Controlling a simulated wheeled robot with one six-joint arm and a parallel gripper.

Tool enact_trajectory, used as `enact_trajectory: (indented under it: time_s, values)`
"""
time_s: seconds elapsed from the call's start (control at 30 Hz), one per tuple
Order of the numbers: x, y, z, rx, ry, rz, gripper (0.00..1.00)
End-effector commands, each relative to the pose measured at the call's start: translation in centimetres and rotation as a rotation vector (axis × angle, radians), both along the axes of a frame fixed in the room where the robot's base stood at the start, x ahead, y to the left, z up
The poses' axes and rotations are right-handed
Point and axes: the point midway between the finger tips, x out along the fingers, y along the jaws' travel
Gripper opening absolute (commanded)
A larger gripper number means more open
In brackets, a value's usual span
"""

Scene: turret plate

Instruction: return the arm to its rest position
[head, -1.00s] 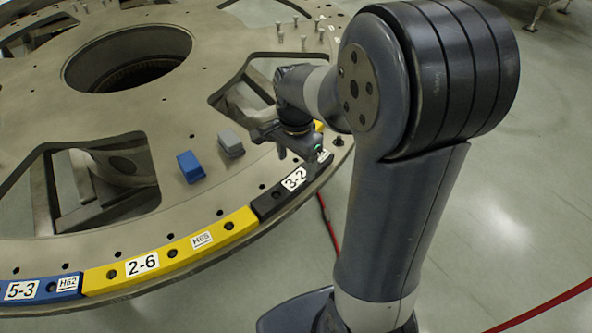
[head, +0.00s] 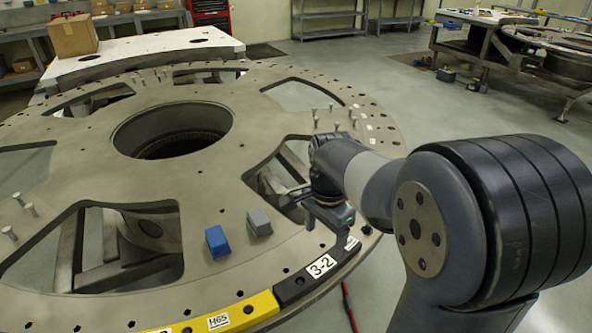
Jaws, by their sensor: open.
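My arm reaches in from the lower right of the head view, bent at a large dark joint. My gripper (head: 290,203) is above the near right rim of the turret plate (head: 95,160), close to the dark segment labelled 3-2 (head: 318,268). The jaws are open, with nothing seen between them. The gripper is small in the picture and partly hidden by its own wrist; I cannot tell its exact height above the plate.
A blue block (head: 217,242) and a grey block (head: 259,222) sit on the plate left of my gripper. A yellow segment (head: 240,312) lies along the near rim. Bolts stand on the plate.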

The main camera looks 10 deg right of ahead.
Motion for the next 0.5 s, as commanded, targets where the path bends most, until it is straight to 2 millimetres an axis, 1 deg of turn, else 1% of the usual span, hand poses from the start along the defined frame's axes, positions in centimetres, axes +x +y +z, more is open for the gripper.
enact_trajectory:
  time_s: [0.17,0.5]
  values:
    - [-0.1,0.0,-2.8,0.0,0.006,0.0,0.72]
    - [-0.1,0.0,-9.5,0.0,0.006,0.0,0.72]
